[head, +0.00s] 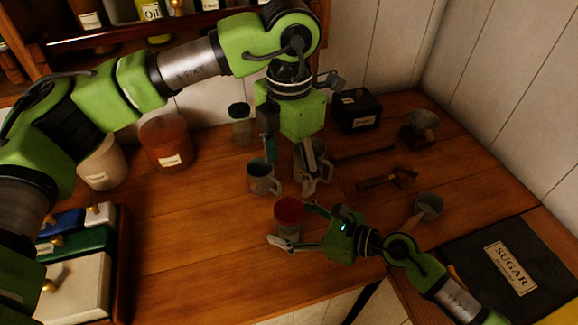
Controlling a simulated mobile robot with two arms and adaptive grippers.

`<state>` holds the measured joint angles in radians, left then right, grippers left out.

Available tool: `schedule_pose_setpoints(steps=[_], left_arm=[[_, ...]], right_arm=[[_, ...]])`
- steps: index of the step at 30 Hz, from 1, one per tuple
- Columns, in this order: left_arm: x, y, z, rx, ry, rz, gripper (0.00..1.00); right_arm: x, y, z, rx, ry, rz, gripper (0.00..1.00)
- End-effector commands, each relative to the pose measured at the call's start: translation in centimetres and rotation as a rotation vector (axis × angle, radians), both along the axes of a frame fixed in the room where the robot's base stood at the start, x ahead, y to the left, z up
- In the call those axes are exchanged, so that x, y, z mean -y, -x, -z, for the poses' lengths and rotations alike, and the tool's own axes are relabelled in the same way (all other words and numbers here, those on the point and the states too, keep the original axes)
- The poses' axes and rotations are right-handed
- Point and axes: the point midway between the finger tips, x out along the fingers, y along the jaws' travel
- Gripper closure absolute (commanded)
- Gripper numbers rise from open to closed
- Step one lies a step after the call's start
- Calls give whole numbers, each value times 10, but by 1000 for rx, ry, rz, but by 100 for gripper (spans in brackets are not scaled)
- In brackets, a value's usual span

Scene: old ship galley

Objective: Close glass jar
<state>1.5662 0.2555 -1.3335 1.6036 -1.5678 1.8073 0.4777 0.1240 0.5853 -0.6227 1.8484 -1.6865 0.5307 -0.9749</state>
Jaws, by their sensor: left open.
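A jar with a red top (288,212) stands upright on the wooden table at front centre. I cannot tell whether the red is a lid or its contents. My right gripper (291,223) comes from the right at the jar's height, one finger behind it and one in front near its base. Whether the fingers touch the jar is unclear. My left gripper (290,152) points down behind the jar, its fingers apart beside metal mugs. Another glass jar, with a dark green lid (240,111), stands at the back near the wall.
A grey metal mug (263,178) stands left of my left gripper, another mug (322,168) right of it. A wooden tool (385,177), a small cup (429,205) and a black box (357,110) lie to the right.

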Motion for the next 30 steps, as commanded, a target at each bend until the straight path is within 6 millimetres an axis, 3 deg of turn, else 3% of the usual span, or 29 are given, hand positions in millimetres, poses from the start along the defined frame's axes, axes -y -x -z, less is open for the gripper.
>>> schedule_pose_setpoints(steps=[11, 24, 30], left_arm=[[0, 0, 0, 0, 0, 0, 34], [0, 0, 0, 0, 0, 0, 34], [0, 0, 0, 0, 0, 0, 34]], right_arm=[[5, 2, -1, -1, 1, 1, 34], [76, 39, -25, -4, 4, 1, 34], [98, 50, -33, -3, 1, 1, 34]])
